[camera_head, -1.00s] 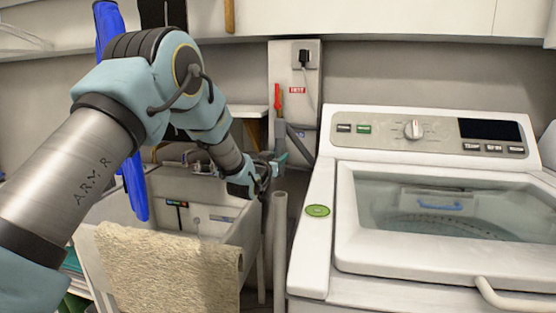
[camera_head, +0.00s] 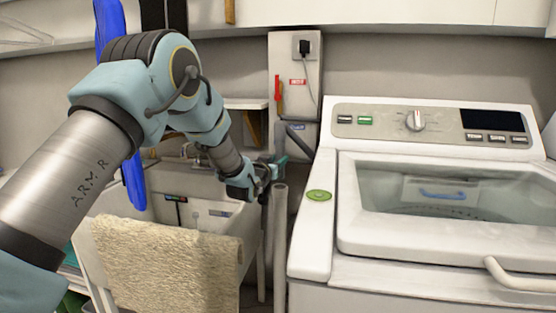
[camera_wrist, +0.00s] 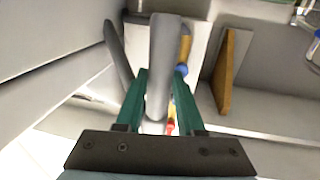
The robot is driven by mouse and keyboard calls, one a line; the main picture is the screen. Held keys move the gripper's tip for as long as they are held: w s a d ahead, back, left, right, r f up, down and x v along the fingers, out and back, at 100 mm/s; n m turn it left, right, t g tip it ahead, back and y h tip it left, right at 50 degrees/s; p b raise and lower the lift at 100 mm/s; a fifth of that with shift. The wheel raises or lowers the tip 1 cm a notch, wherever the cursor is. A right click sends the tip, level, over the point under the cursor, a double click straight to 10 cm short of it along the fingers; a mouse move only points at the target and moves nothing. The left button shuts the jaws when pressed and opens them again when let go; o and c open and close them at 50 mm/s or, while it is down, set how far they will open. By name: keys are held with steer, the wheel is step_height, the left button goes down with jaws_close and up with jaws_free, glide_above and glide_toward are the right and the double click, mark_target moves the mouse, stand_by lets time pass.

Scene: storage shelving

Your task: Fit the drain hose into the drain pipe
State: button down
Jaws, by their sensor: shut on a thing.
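My gripper (camera_head: 278,166) is shut on the grey drain hose (camera_wrist: 164,60), which runs between its green fingers in the wrist view. In the head view, a dark grey length of hose (camera_head: 298,141) slants from the wall panel down toward my gripper. The drain pipe (camera_head: 280,225) is a grey upright tube between the sink and the washer. Its open top is just below my fingertips. The hose's free end is not clear in the head view, and I cannot tell whether it is over the pipe's mouth.
The white washing machine (camera_head: 318,235) stands close on the right, with a green disc (camera_head: 319,195) on its edge. The sink (camera_head: 165,177) is on the left, with a beige towel (camera_head: 165,265) over its front. A wall panel (camera_head: 290,60) with an outlet and red lever is behind.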

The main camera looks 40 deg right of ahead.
mark_target(278, 197)
step_height(278, 197, down, 2)
steer(key=shift+f+b, duration=0.1)
steer(key=shift+b, duration=0.5)
steer(key=shift+b, duration=0.95)
stand_by(1.2)
steer(key=shift+f+b, duration=3.1)
steer(key=shift+f, duration=0.65)
steer(key=c, duration=0.5)
jaws_free()
steer(key=shift+f, duration=0.1)
steer(key=shift+o, duration=0.3)
steer(key=shift+s+f, duration=0.1)
steer(key=v, duration=1)
steer(key=shift+a+r, duration=0.25)
steer(key=shift+a, duration=0.2)
